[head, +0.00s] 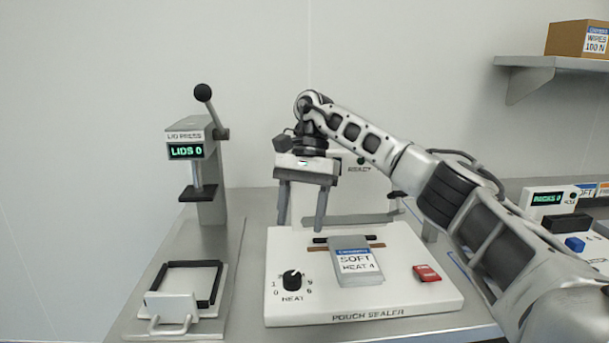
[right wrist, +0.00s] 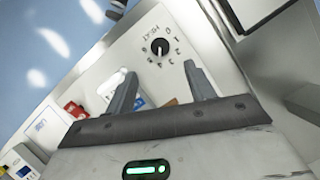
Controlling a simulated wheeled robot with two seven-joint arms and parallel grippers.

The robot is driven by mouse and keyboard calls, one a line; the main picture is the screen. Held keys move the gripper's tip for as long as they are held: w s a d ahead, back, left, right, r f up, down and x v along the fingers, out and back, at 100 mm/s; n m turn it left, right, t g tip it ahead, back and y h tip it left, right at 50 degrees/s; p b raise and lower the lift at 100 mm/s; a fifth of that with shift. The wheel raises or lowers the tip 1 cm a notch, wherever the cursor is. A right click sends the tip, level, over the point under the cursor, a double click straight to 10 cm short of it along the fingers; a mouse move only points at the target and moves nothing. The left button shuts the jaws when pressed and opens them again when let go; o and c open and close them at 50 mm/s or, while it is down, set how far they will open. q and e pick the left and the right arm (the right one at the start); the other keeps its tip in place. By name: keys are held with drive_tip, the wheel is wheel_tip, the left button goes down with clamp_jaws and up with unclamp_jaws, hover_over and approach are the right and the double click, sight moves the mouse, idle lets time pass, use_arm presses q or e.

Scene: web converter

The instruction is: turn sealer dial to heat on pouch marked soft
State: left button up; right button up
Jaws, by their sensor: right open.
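The black sealer dial (head: 292,279) sits at the front left of the white pouch sealer (head: 390,299), with numbers around it and HEAT below. It also shows in the right wrist view (right wrist: 160,46); its exact setting is too small to tell. A grey pouch (head: 357,265) marked SOFT, HEAT 4 lies on the sealer's middle. My right gripper (head: 306,228) is open and empty, fingers pointing down above the back of the sealer, behind the dial and apart from it. In the right wrist view its fingertips (right wrist: 165,80) lie below the dial. My left gripper is out of view.
A red block (head: 427,274) is on the sealer's right side. The lid press (head: 204,165), reading LIDS 0, stands left with a black frame (head: 190,264) before it. Another machine (head: 547,200) stands at right. A wall shelf (head: 549,62) holds a wipes box (head: 578,38).

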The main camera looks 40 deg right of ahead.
use_arm(q)
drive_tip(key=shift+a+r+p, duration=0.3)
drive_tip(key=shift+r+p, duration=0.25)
drive_tip(key=shift+p, duration=0.6)
use_arm(e)
drive_tip(key=v, duration=0.5)
drive_tip(key=shift+w+d+r, duration=0.1)
drive_tip(key=shift+d+r, duration=0.1)
drive_tip(key=shift+r, duration=0.2)
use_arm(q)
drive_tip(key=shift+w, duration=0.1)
